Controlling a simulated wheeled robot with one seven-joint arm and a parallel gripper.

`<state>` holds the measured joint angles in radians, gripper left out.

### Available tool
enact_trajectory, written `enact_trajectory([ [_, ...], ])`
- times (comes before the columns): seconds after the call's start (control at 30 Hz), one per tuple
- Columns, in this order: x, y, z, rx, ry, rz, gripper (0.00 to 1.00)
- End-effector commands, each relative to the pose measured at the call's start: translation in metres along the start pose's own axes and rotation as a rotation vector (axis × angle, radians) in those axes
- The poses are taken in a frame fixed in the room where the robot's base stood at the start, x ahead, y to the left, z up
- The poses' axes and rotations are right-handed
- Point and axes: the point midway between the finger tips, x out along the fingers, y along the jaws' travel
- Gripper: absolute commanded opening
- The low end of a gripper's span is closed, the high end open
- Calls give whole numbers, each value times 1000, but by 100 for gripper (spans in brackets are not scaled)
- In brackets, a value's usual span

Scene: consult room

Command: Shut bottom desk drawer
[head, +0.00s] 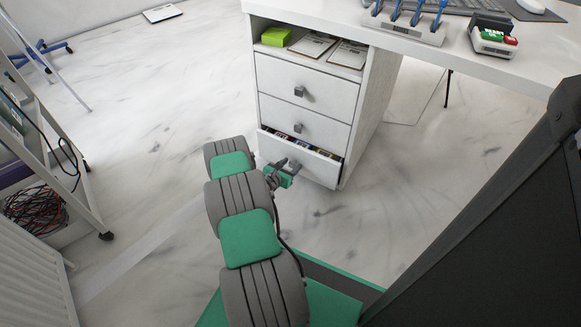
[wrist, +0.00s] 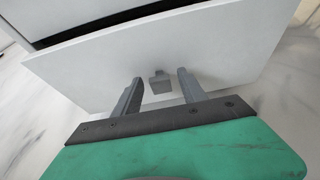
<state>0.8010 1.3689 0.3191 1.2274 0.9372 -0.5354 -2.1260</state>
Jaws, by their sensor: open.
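The white desk has three drawers. The bottom drawer (head: 312,165) stands partly open, with several small items visible inside it. In the wrist view the bottom drawer's front (wrist: 225,50) fills much of the picture, with a dark gap above it. Its small grey knob (wrist: 160,83) shows between my fingers. My gripper (head: 287,168) is at the drawer front in the head view. In the wrist view my gripper (wrist: 158,82) is open, one finger on each side of the knob, holding nothing. I cannot tell whether the fingers touch the front.
The middle drawer (head: 303,121) and top drawer (head: 308,85) are shut. A shelving cart (head: 50,150) with cables stands at the left. The desk top (head: 455,52) holds a keyboard and other items. The marble floor (head: 150,130) between cart and desk is clear.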

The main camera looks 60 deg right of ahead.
Motion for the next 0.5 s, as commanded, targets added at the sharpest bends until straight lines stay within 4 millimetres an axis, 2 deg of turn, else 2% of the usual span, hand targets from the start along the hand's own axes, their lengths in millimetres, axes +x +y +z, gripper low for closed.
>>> enact_trajectory([
  [0.07,0,0,0,0,0,0,48],
  [0.5,-1,0,0,0,1,-1,12],
])
